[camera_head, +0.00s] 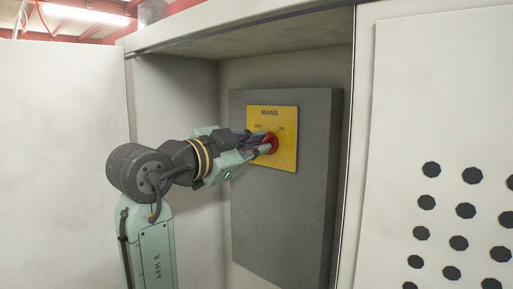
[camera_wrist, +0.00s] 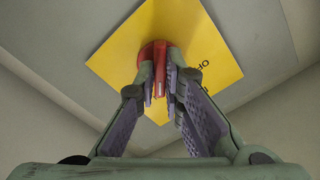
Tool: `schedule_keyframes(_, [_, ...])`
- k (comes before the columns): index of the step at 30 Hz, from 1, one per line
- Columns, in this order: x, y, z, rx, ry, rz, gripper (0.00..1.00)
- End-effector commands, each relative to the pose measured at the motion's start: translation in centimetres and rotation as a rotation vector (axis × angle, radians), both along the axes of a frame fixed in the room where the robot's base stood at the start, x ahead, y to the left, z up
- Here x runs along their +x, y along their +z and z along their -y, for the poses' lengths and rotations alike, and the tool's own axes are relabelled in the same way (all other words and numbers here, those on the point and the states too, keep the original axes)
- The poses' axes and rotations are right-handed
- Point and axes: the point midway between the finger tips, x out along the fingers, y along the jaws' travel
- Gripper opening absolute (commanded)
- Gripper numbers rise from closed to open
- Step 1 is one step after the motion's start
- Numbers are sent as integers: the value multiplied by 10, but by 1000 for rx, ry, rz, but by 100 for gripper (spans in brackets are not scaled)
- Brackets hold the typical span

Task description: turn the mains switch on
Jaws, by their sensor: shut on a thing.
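The mains switch (camera_head: 271,140) is a red rotary knob on a yellow plate (camera_head: 284,158) marked MAINS, fixed to a dark grey panel inside an open cabinet. My gripper (camera_head: 262,144) reaches in from the left at the knob. In the wrist view, my gripper (camera_wrist: 161,85) has its two fingers closed on the red handle of the knob (camera_wrist: 152,48), one on each side. The handle lies between the fingertips. Part of the plate's lettering is hidden by the gripper, and I cannot tell the knob's exact setting.
The grey panel (camera_head: 285,215) stands out from the cabinet's back wall. Cabinet walls close in on the left (camera_head: 175,95) and above. A white door with black round holes (camera_head: 440,120) is at the right. A white surface (camera_head: 60,160) is at the left.

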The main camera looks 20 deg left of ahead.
Motion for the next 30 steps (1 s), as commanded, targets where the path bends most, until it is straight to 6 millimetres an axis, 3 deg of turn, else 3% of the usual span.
schedule_keyframes(12, [0, 0, 0, 10, -1, 3, 0])
schedule_keyframes(13, [0, 0, 0, 9, 0, 3, 10])
schedule_keyframes(21, [0, 0, 0, 8, 0, 3, 28])
schedule_keyframes(30, [-1, 0, 0, 8, 0, 3, 29])
